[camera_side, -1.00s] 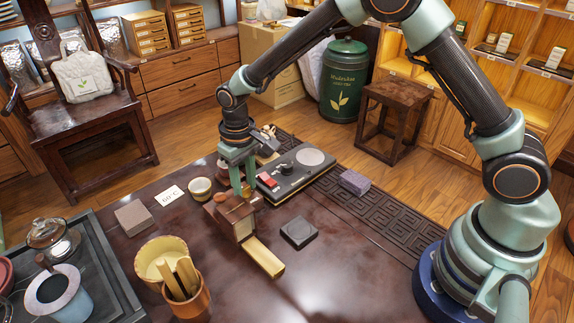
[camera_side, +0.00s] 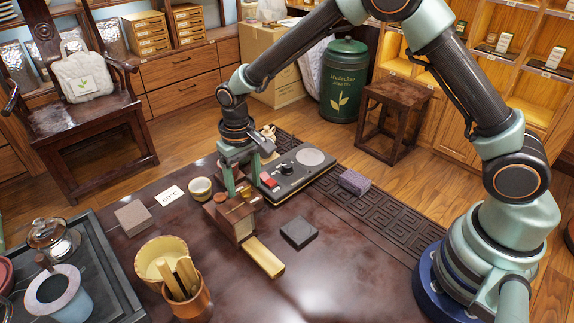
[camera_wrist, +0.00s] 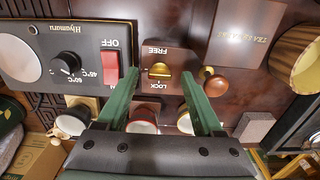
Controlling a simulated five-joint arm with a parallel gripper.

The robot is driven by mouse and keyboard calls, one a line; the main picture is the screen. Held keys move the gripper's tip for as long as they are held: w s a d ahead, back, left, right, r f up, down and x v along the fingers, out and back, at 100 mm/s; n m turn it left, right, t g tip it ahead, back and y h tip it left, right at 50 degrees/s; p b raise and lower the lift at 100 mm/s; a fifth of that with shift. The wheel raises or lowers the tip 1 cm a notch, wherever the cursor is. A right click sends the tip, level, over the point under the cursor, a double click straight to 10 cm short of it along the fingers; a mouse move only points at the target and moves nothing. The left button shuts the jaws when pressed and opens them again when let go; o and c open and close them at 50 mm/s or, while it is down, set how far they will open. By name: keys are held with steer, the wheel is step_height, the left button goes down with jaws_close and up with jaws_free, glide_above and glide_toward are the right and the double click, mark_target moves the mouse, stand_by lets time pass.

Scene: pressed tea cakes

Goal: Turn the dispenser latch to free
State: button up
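The dispenser is a dark wooden box (camera_side: 240,228) with a brass-coloured chute (camera_side: 264,257) at its front, seen in the side view. In the wrist view its top (camera_wrist: 165,58) carries a brass latch (camera_wrist: 160,72) between the words FREE and LOCK, which read upside down. I cannot tell which word the latch points to. My gripper (camera_wrist: 160,77) is open, with one green finger on each side of the latch and a gap to both. In the side view my gripper (camera_side: 242,188) points down over the dispenser; its fingertips are partly hidden.
A round wooden knob (camera_wrist: 214,80) stands beside the right finger. A black heater with a red switch (camera_wrist: 110,68) lies close to the left finger. A small cup (camera_side: 200,188), a dark square slab (camera_side: 299,232) and a purple block (camera_side: 353,182) stand around the dispenser.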

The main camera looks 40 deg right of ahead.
mark_target(246, 188)
step_height(246, 188, up, 12)
stand_by(0.7)
steer(key=s+d+r+t, duration=0.3)
steer(key=s+d+r, duration=0.4)
steer(key=d+r, duration=0.1)
steer(key=s+d+t, duration=0.2)
steer(key=s+d, duration=0.5)
steer(key=s, duration=0.2)
steer(key=shift+s+r+t, duration=0.15)
steer(key=shift+r+t, duration=0.15)
steer(key=shift+r, duration=0.05)
stand_by(0.3)
